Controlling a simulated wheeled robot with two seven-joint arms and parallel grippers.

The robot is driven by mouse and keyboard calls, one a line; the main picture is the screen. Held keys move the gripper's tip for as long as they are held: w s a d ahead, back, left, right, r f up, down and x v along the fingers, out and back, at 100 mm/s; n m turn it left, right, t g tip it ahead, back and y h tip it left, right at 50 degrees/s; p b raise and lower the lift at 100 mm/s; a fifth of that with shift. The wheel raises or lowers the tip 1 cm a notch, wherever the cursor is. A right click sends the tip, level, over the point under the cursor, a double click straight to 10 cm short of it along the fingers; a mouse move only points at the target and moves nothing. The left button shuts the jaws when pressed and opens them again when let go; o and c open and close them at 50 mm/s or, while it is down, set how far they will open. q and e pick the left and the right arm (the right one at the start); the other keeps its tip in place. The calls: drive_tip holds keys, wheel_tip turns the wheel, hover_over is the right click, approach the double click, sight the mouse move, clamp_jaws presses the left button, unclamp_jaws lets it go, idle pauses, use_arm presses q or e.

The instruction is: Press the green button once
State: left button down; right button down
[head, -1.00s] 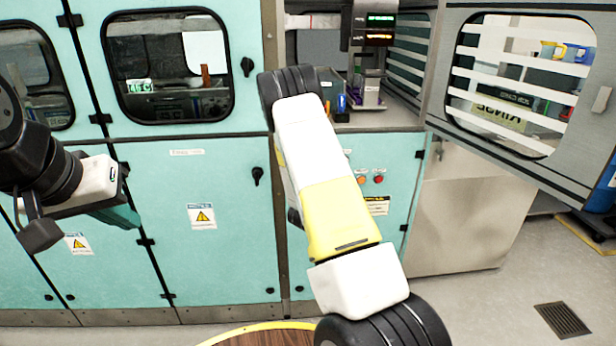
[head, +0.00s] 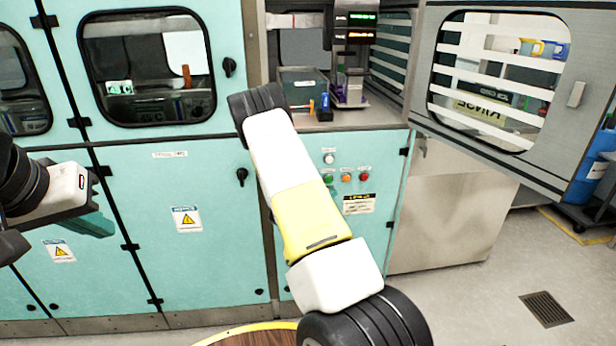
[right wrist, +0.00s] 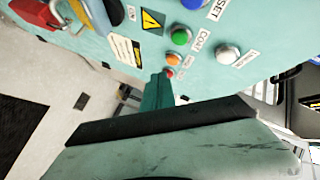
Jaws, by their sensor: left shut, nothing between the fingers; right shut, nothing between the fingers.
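The green button (head: 328,178) is on the teal cabinet front in the head view, just right of my right arm, in a row with an orange button (head: 346,177) and a red button (head: 364,176). In the right wrist view the green button (right wrist: 180,37) shows beyond my right gripper (right wrist: 160,78). In the head view my right arm mostly hides this gripper. My left gripper (head: 98,224) is shut and empty at the left.
A white button (head: 328,158) sits above the green one. A blue button (right wrist: 192,3) and a red switch (right wrist: 40,14) also show in the right wrist view. An open windowed door (head: 425,75) juts out at the right.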

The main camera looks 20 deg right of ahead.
sight(328, 184)
drive_tip(key=shift+w+d, duration=0.2)
drive_tip(key=shift+w, duration=0.6)
drive_tip(key=shift+w+d, duration=0.15)
drive_tip(key=shift+w, duration=0.6)
drive_tip(key=shift+w+d, duration=0.2)
drive_tip(key=shift+w, duration=0.6)
drive_tip(key=shift+w, duration=0.1)
drive_tip(key=shift+w+d, duration=0.1)
drive_tip(key=shift+w, duration=0.2)
drive_tip(key=shift+w+d, duration=0.1)
drive_tip(key=shift+w, duration=0.3)
idle(0.9)
drive_tip(key=shift+s, duration=0.1)
drive_tip(key=shift+s+a, duration=0.2)
drive_tip(key=shift+s, duration=0.5)
drive_tip(key=shift+s+a, duration=0.2)
drive_tip(key=shift+s, duration=0.6)
drive_tip(key=shift+s+a, duration=0.2)
drive_tip(key=shift+s, duration=0.6)
drive_tip(key=shift+s+a, duration=0.2)
drive_tip(key=shift+s, duration=0.6)
